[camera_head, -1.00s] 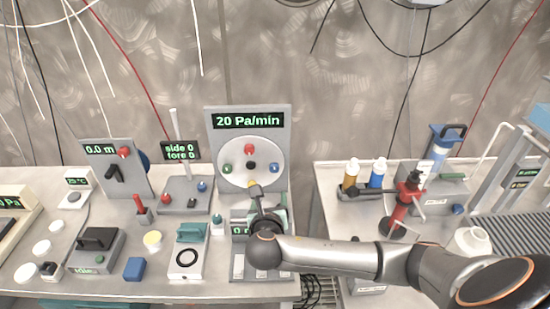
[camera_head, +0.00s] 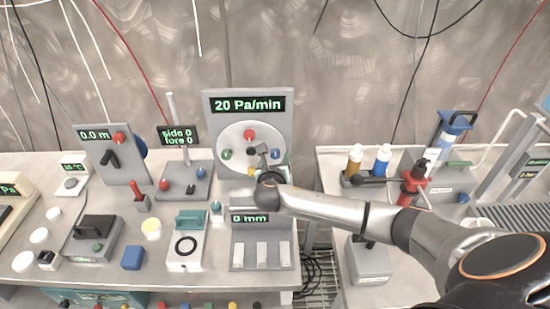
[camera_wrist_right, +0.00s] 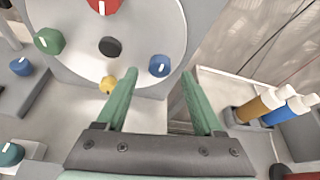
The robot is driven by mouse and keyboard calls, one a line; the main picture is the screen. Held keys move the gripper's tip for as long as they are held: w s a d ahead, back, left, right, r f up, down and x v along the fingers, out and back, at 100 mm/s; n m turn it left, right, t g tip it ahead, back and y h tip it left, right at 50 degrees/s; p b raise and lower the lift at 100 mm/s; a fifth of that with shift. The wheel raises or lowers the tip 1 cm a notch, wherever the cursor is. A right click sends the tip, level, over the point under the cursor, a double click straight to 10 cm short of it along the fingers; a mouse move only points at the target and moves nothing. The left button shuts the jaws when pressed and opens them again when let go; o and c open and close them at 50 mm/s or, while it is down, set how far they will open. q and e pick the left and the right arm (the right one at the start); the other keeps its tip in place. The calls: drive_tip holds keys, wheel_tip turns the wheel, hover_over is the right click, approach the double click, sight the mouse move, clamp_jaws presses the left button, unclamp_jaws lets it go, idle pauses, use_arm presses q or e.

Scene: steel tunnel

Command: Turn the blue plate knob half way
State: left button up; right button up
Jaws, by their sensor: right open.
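The blue plate knob (camera_head: 275,154) sits at the right side of a white round plate (camera_head: 234,136) on a grey upright panel reading 20 Pa/min. In the right wrist view the blue knob (camera_wrist_right: 159,66) has a white mark, near upright and slightly tilted. My right gripper (camera_wrist_right: 157,84) is open, its two green fingers pointing at the plate. The knob lies ahead, between the finger lines, and the jaws look empty. In the head view my right gripper (camera_head: 266,161) is in front of the plate's lower right. My left gripper is not in view.
Red (camera_wrist_right: 102,5), green (camera_wrist_right: 48,41), yellow (camera_wrist_right: 108,85) and black (camera_wrist_right: 110,47) knobs share the plate. A 0 mm panel (camera_head: 236,240) with white keys lies below. Bottles (camera_head: 382,160) stand right, across a gap between benches.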

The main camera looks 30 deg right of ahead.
sight(275, 154)
drive_tip(key=shift+x, duration=1.2)
clamp_jaws()
